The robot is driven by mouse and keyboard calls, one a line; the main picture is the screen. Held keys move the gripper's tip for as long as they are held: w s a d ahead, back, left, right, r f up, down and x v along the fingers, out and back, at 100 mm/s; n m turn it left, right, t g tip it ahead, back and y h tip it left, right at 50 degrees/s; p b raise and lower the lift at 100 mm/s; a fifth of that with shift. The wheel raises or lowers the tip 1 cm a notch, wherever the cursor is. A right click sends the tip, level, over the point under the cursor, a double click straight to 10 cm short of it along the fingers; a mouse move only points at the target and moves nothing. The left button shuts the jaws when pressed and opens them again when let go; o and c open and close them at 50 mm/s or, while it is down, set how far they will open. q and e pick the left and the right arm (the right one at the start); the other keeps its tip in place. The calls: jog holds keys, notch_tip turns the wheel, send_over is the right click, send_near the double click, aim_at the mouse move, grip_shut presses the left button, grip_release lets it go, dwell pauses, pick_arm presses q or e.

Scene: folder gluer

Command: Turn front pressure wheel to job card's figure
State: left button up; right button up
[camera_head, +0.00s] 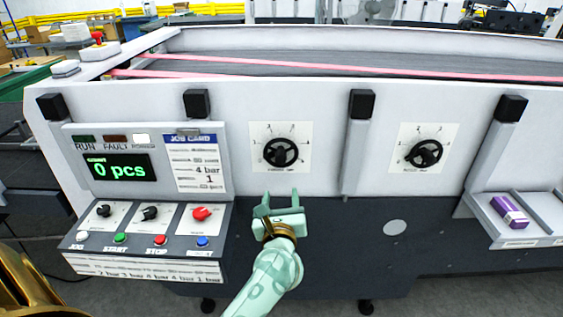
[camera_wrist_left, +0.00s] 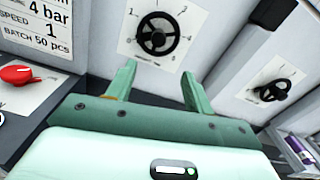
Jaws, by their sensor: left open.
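Two black handwheels sit on white numbered dials on the machine's front panel. The left wheel (camera_head: 280,151) is above my left gripper (camera_head: 280,196), and the right wheel (camera_head: 425,154) is further right. In the left wrist view the left wheel (camera_wrist_left: 157,33) lies just beyond the open fingers (camera_wrist_left: 158,85), apart from them. The fingers are empty. The job card (camera_head: 197,163) hangs left of the wheels; "4 bar" and "1" are readable in large print. The wheels' exact settings are too small to read surely. My right gripper is not in view.
The control panel (camera_head: 110,262) with knobs and coloured buttons juts out at lower left. Black-capped posts (camera_head: 359,150) stand between the dials. A purple box (camera_head: 510,210) lies in a tray at right. The panel around the left wheel is clear.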

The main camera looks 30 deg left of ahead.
aim_at(280, 161)
pick_arm(q)
jog(key=x, duration=1.5)
jog(key=shift+a+b, duration=0.2)
jog(key=shift+b, duration=0.1)
jog(key=shift+s, duration=0.1)
jog(key=c, duration=1)
